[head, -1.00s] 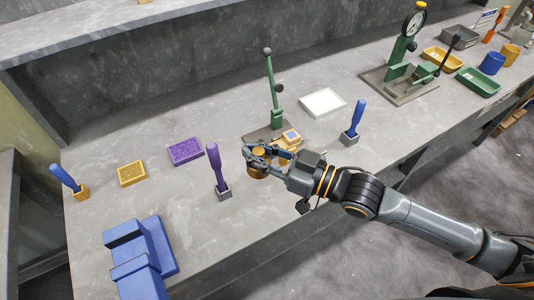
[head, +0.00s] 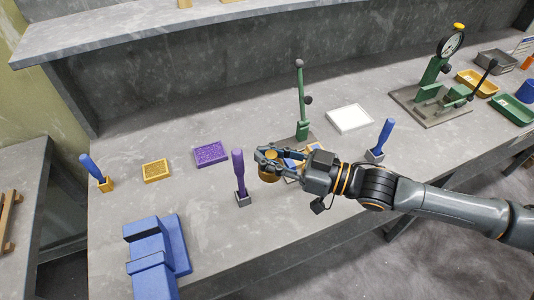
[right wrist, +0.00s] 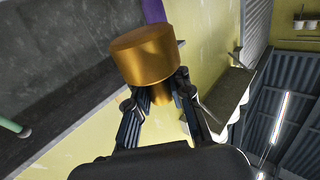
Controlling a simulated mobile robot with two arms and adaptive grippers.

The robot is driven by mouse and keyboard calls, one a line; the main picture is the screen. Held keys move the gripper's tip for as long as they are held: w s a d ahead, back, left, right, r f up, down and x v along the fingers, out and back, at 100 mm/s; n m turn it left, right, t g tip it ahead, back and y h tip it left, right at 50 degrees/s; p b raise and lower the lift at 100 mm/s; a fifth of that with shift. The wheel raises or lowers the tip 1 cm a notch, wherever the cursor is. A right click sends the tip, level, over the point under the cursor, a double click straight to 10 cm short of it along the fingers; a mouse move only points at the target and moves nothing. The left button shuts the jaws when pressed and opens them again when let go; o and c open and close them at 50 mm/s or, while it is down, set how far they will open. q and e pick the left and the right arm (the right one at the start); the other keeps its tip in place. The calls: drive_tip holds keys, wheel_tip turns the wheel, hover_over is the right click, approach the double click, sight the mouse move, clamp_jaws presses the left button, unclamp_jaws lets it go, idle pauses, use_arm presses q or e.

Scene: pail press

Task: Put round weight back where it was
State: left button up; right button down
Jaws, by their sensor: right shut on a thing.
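The round weight is a brass-coloured cylinder (head: 269,176), partly hidden by my gripper in the head view. It fills the upper middle of the right wrist view (right wrist: 146,55), where a narrower stem shows between the fingers. My right gripper (head: 265,158) is shut on it, above the bench just right of the purple-handled stamp (head: 239,178). In the head view I cannot tell how far the weight is above the bench. The green lever press (head: 302,117) stands just behind my gripper, its base partly covered by my arm. My left gripper is not in view.
A purple tray (head: 210,153) and a yellow tray (head: 155,170) lie to the left. A blue vise-like block (head: 155,255) stands at the front left. A white tray (head: 349,118) and a blue-handled stamp (head: 381,140) are to the right. A dial-gauge press (head: 435,95) stands farther right.

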sight(282, 165)
drive_tip(key=shift+d+r+n+g+y, duration=0.1)
drive_tip(key=shift+d+n+g+y, duration=0.15)
drive_tip(key=shift+d+n+g, duration=0.35)
drive_tip(key=shift+d+r+n+g+y, duration=0.1)
drive_tip(key=shift+d+n+g+y, duration=0.2)
drive_tip(key=shift+g, duration=0.5)
drive_tip(key=shift+s+d+f+n+g+y, duration=0.1)
drive_tip(key=shift+s+d+n+g+y, duration=0.15)
drive_tip(key=shift+n+g, duration=0.45)
drive_tip(key=shift+s+d+n+g, duration=0.1)
drive_tip(key=shift+d+n+g, duration=0.3)
drive_tip(key=shift+g, duration=0.6)
